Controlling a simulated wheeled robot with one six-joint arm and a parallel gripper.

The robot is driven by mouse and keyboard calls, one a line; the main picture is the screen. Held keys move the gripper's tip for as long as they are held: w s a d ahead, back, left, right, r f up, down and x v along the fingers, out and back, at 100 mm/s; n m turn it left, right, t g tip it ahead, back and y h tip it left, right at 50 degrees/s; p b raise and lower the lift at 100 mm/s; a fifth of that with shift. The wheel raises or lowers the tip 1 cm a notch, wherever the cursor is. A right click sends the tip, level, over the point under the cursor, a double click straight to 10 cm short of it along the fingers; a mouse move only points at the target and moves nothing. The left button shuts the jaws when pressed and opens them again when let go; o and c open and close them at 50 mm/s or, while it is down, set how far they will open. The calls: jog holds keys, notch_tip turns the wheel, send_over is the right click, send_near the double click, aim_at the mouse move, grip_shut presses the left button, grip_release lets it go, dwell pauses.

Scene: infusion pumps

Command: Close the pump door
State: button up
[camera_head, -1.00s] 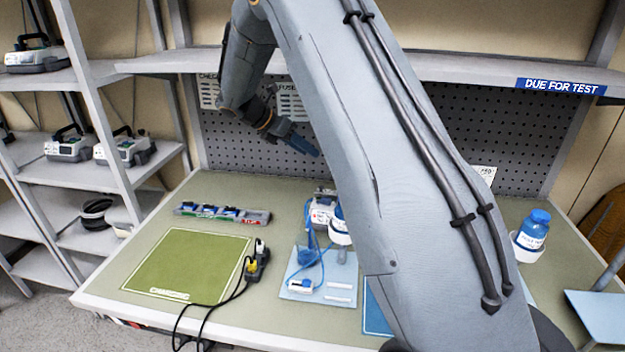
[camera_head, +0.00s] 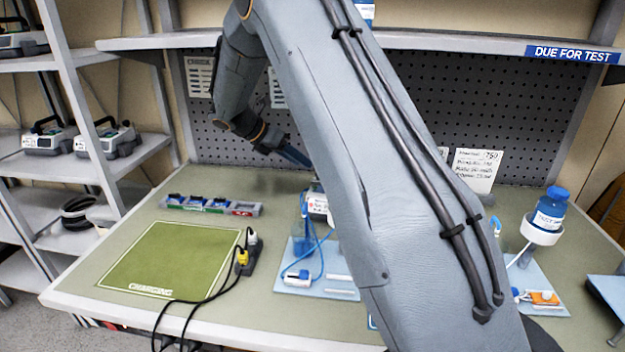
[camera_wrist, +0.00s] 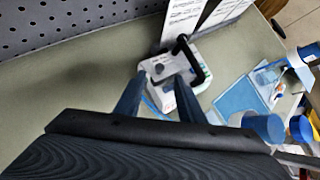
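A pale pump (camera_wrist: 172,68) with a black handle stands on the bench beyond my fingers in the wrist view. In the head view, part of what looks like the same pump (camera_head: 317,203) shows at the left edge of my arm; the arm hides the rest. I cannot tell how its door stands. My gripper (camera_wrist: 160,80) has its two blue-grey fingers apart, with nothing held between them. In the head view my gripper (camera_head: 293,156) is above the back of the bench, its tip hidden behind my arm.
A green charging mat (camera_head: 175,260) lies left, with a black power strip (camera_head: 246,254) and cable beside it. A tray of blue items (camera_head: 210,206) lies behind. A blue-capped bottle (camera_head: 550,210) stands right. A shelf (camera_head: 450,69) crosses above. Blue cylinders (camera_wrist: 264,127) show in the wrist view.

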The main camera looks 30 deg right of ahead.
aim_at(314, 179)
jog(key=shift+p+x, duration=1.35)
jog(key=shift+x, duration=2.55)
grip_shut()
